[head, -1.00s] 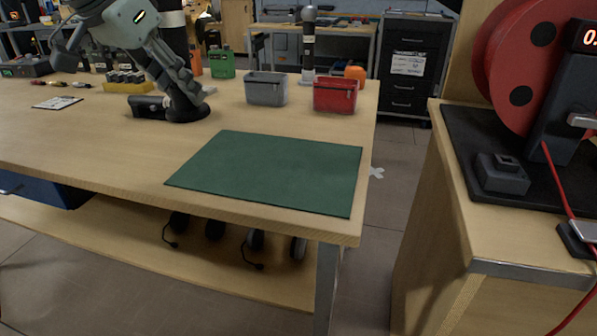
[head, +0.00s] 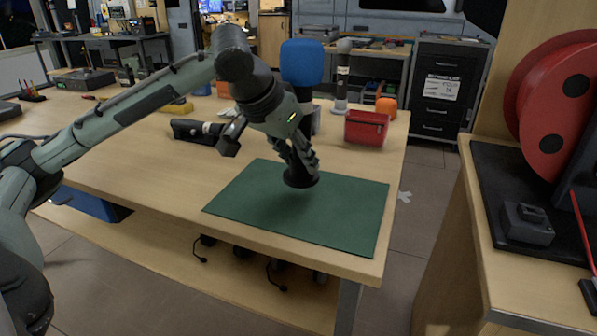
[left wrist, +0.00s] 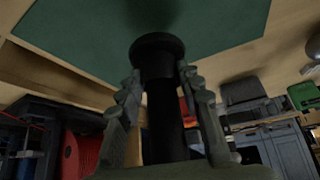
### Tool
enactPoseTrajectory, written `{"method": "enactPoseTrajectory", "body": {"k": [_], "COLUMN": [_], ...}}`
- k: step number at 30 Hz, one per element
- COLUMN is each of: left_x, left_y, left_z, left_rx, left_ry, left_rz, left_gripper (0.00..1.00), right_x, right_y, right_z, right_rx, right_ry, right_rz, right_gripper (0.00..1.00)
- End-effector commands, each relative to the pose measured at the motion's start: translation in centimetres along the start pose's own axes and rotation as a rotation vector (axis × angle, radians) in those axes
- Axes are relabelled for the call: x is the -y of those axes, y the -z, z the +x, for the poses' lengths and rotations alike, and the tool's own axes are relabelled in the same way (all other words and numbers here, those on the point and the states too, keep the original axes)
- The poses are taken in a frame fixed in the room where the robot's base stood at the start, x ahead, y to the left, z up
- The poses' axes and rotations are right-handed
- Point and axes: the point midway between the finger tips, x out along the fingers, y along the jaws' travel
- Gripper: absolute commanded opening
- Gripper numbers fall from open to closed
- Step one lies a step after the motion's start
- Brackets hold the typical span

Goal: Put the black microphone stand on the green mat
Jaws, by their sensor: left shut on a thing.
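The black microphone stand (head: 302,178) is upright, with a round black base and a blue foam top (head: 302,62). My left gripper (head: 298,155) is shut on its shaft, hiding part of it. The base is over the green mat (head: 335,220) and looks slightly above it, with a shadow below. The left wrist view shows the base (left wrist: 157,45) beyond my fingers (left wrist: 160,100), with the mat (left wrist: 80,30) behind it. My right gripper is not in view.
A red bin (head: 366,128) and an orange object (head: 386,107) stand behind the mat. A black object (head: 195,131) lies on the table to the left. A grey-topped microphone (head: 342,75) stands at the back. The mat's front and right are clear.

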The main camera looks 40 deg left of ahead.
Motion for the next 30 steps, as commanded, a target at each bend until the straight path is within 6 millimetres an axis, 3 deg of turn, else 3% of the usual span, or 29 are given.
{"method": "enactPoseTrajectory", "body": {"k": [11,22,23,27,30], "left_x": [0.0,0.0,0.0,0.0,0.0], "left_y": [-2.1,-2.2,-2.3,-2.3,-2.3], "left_z": [3.4,3.7,3.7,3.7,3.7], "left_rx": [0.000,-0.002,0.000,0.000,0.000], "left_ry": [0.002,0.000,0.000,0.000,0.000], "left_rz": [0.001,0.000,0.000,0.000,0.000], "left_gripper": [0.03,0.03,0.39,0.56,0.56], "right_x": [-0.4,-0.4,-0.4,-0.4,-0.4], "right_y": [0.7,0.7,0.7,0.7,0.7], "right_z": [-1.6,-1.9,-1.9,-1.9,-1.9], "right_rx": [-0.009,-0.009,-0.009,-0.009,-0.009], "right_ry": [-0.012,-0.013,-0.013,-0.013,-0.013], "right_rz": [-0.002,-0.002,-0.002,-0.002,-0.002], "right_gripper": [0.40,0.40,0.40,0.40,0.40]}}
